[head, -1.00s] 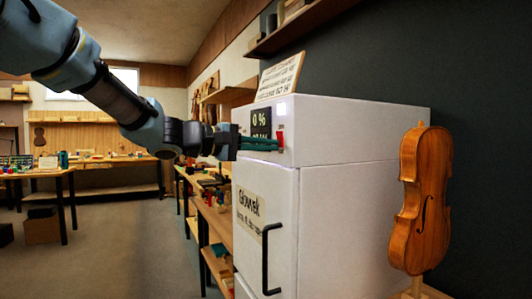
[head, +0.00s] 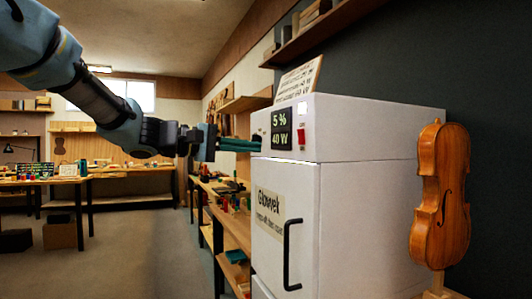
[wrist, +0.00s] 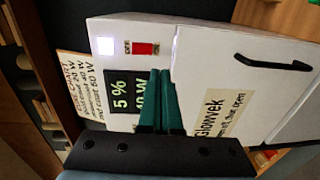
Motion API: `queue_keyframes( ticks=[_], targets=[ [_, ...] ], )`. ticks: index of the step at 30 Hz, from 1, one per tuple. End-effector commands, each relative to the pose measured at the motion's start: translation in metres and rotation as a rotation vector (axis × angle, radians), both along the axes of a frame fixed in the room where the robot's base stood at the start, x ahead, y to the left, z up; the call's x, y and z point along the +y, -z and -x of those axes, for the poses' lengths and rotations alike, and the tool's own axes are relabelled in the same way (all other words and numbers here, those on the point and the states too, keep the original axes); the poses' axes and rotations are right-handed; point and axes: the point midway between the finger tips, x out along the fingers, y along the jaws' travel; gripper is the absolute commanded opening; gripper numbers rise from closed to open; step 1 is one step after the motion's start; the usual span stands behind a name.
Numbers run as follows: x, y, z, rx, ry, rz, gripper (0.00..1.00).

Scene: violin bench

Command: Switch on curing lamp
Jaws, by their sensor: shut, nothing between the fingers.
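The white curing cabinet (head: 360,140) stands against the dark wall. Its front panel carries a dark display (head: 281,130) reading "5 %" and "40 W". Right of the display is a red switch (head: 301,136), also in the wrist view (wrist: 144,48). A pale lit square (wrist: 104,45) sits beside the switch in the wrist view. My gripper (head: 257,145) has green fingers, shut and empty, just in front of and left of the panel. In the wrist view its fingertips (wrist: 161,72) overlap the display's edge, below the switch. I cannot tell whether they touch the panel.
The cabinet door below has a black handle (head: 291,254) and a "Glowvek" label (head: 268,215). A chart card (head: 299,78) leans on the cabinet top. A violin body (head: 441,195) stands on the right. Shelving with small items (head: 229,230) lies left of the cabinet.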

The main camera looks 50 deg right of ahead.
Motion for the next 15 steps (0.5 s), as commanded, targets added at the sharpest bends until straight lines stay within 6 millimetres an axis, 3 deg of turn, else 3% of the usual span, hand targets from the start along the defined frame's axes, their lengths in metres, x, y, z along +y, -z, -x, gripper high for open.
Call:
queue_keyframes(
  ticks=[6, 15],
  targets=[
    [0.026, 0.005, -0.012, -0.002, -0.002, 0.000, 0.00],
    [0.031, 0.004, -0.014, 0.000, 0.000, -0.001, 0.00]
  ],
)
